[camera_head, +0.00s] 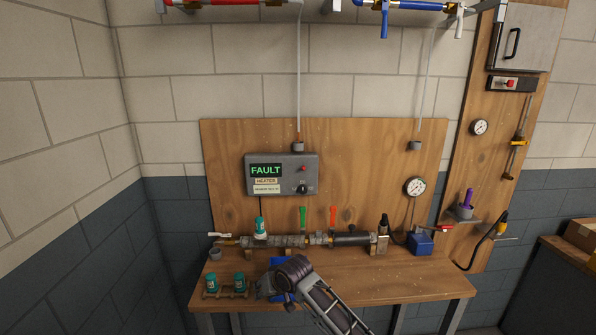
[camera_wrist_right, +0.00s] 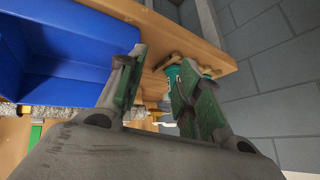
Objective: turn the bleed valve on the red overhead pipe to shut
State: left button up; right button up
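The red overhead pipe (camera_head: 225,2) runs along the top edge of the head view, cut off above. Brass fittings sit on it, and a thin pale tube (camera_head: 299,75) drops from its right end. I cannot make out the bleed valve's handle or its position. My right gripper (camera_head: 268,288) is low over the front of the bench, far below the pipe. In the right wrist view its two green-padded fingers (camera_wrist_right: 160,65) stand apart with nothing between them. My left gripper is not in view.
A grey FAULT box (camera_head: 282,174) hangs on the wooden backboard.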

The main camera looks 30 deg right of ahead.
jog(key=w+d+r+m+t, duration=0.15)
jog(key=w+r, duration=0.25)
jog(key=r, duration=0.6)
jog(key=w+d+r+m+t, duration=0.1)
jog(key=w+d+r, duration=0.2)
jog(key=r, duration=0.7)
jog(key=w+d+r+m+t, duration=0.2)
jog(key=w+d+r, duration=0.15)
jog(key=r, duration=0.75)
jog(key=s+d+r+m+t+y, duration=0.1)
jog(key=d+r, duration=0.1)
jog(key=r, duration=0.9)
jog(key=s+d+r+m+t+y, duration=0.1)
jog(key=d+r+m+t, duration=0.1)
jog(key=r, duration=0.9)
jog(key=s+d+r+m+t, duration=0.1)
jog(key=s+d+r, duration=0.1)
jog(key=s+r, duration=0.4)
jog(key=s+d+r+m+t+y, duration=0.1)
jog(key=s+r, duration=0.4)
jog(key=r, duration=0.7)
jog(key=s+d+r+m+t, duration=0.1)
jog(key=s+d+r, duration=0.2)
jog(key=s+r, duration=0.3)
notch_tip(320, 180, up, 4)
jog(key=shift+s+d+t+y, duration=0.3)
jog(key=shift+s+d+t, duration=0.05)
jog(key=shift+w, duration=0.15)
jog(key=shift+p+x, duration=2.45)
jog(key=shift+x, duration=4.4)
